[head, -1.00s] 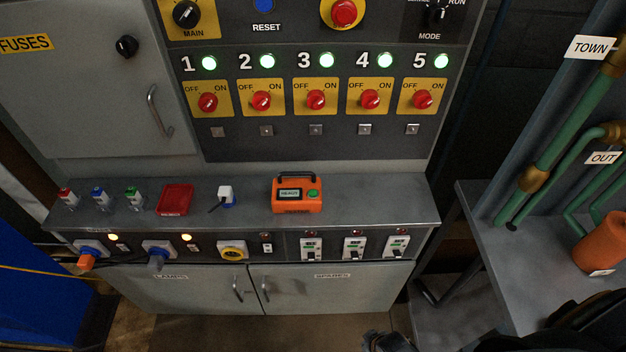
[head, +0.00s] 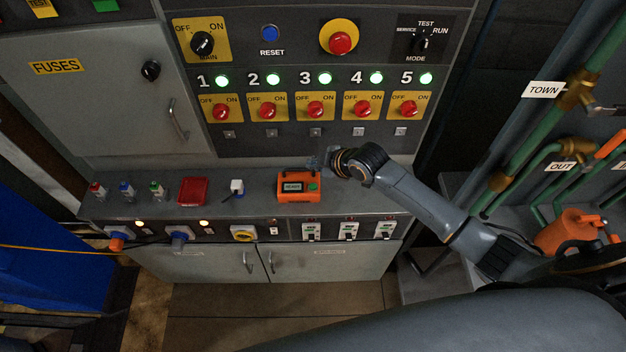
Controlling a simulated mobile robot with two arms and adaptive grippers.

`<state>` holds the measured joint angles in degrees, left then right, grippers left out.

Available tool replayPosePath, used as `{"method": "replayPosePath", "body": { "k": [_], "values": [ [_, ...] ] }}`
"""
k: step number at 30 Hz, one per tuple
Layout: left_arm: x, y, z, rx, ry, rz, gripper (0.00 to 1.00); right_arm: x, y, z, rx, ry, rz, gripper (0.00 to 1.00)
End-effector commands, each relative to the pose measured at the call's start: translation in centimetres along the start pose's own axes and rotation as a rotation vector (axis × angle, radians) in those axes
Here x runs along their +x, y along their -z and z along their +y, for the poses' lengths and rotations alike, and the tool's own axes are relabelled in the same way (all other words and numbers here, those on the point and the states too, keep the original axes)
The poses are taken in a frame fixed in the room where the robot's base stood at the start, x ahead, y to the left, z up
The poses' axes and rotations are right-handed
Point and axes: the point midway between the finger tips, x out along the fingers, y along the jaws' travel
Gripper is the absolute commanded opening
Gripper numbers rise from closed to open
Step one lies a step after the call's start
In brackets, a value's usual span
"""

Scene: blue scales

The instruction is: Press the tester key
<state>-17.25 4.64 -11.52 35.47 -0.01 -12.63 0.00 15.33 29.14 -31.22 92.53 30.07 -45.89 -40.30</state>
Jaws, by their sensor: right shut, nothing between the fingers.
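The orange tester (head: 299,195) stands on the grey ledge below the switch panel. It has a small display (head: 292,187) and a green key (head: 313,186) at the right of its face. My right arm reaches in from the right, and my right gripper (head: 314,163) is just above and behind the tester's right side, near the green key. It is shut and holds nothing. It looks small and dark here, and I cannot tell whether it touches the tester's handle. My left gripper is not in view.
Red rotary switches (head: 315,109) line the panel above. Breakers (head: 347,230) sit below. Green pipes (head: 525,150) and an orange can (head: 571,232) are at the right.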

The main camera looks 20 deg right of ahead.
Motion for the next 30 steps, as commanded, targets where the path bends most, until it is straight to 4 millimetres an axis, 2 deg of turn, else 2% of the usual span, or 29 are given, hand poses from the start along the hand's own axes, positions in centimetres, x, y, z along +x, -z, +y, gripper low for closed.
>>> {"method": "replayPosePath", "body": {
  "k": [3,17,23,30],
  "values": [
    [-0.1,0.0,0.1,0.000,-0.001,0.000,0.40,0.0,0.1,0.8,-0.020,-0.007,0.005,0.00],
    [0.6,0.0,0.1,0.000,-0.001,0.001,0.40,0.5,-0.3,0.4,-0.018,-0.008,0.005,0.00],
    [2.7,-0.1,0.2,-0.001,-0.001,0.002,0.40,2.0,-1.4,-0.6,-0.018,-0.008,0.005,0.00],
    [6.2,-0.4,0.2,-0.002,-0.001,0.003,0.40,4.5,-3.2,-2.4,-0.017,-0.008,0.005,0.00]
  ]
}}
